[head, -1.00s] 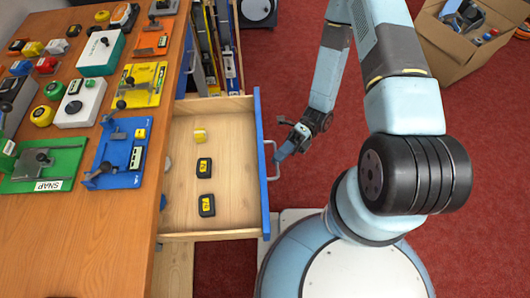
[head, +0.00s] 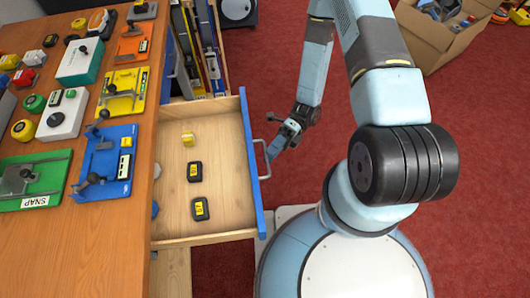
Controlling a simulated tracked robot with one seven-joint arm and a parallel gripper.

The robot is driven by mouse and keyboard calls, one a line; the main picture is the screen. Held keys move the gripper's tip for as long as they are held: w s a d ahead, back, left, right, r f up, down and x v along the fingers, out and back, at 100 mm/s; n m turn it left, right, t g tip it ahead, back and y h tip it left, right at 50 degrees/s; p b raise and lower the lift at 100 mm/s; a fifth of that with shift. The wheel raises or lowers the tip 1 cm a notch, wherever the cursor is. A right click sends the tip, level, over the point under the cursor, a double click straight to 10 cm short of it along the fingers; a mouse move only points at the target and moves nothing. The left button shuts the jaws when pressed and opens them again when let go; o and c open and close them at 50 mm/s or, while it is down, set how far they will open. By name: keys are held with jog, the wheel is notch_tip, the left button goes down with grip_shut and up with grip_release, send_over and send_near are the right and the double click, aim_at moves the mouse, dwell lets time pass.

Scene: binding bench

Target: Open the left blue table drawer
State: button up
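The blue-fronted drawer (head: 249,160) is pulled out from the wooden table (head: 60,250), its wooden inside showing. Its grey bar handle (head: 265,160) is on the right side of the blue front. A yellow item (head: 188,139) and two black items with yellow labels (head: 194,172) lie inside, and a small blue thing (head: 155,209) shows at the table edge. My gripper (head: 272,153) is just right of the handle, pointing down to the left. Its fingertips are small and close to the handle; I cannot tell whether they touch it or are shut.
A second open drawer (head: 222,45) with upright items stands behind. The tabletop holds several tools, including blue, green and yellow plates. A cardboard box (head: 437,35) sits at the upper right. The red carpet (head: 480,150) on the right is clear.

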jog(key=v, duration=1.2)
jog(key=shift+w+d, duration=0.3)
jog(key=w+d+r+n+t+h, duration=0.35)
jog(key=r+n, duration=0.35)
jog(key=r, duration=0.6)
jog(key=w+d+r+n+t+h, duration=0.2)
jog(key=r+n+t+h, duration=0.4)
jog(key=r, duration=0.7)
jog(key=s+d+r+n+t+h, duration=0.1)
jog(key=s+r+n+t, duration=0.4)
jog(key=r, duration=0.5)
jog(key=s+d+r+n+t+h, duration=0.2)
jog(key=s+d+r+n+t, duration=0.2)
jog(key=r, duration=0.7)
jog(key=shift+s+n+t, duration=0.85)
jog(key=shift+n+t, duration=0.3)
jog(key=shift+n, duration=0.05)
